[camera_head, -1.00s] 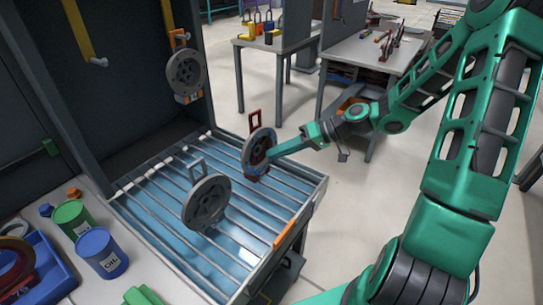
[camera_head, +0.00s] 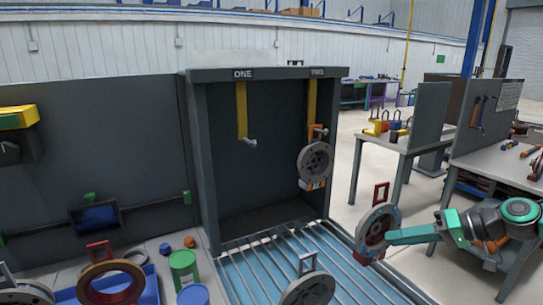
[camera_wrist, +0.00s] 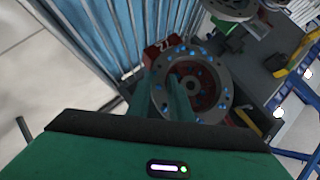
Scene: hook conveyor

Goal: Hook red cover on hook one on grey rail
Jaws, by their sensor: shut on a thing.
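The red cover (camera_head: 376,232) is a grey disc with a red hub and a red loop on top. My gripper (camera_head: 392,238) is shut on it and holds it upright, off to the right of the cabinet. In the wrist view the cover (camera_wrist: 215,103) lies between the fingers, with blue spots on its face. Hook one (camera_head: 247,141) is empty, at the end of a yellow bar under the sign ONE on the grey rail (camera_head: 275,74). A cover with orange parts (camera_head: 315,160) hangs from hook two (camera_head: 318,130), under the sign TWO.
A slatted blue tray (camera_head: 250,262) lies below the hooks, with another grey cover (camera_head: 309,290) at its front. Green (camera_head: 183,268) and blue cans stand at left, beside a blue bin (camera_head: 152,287). Workbenches stand at right. The space under hook one looks clear.

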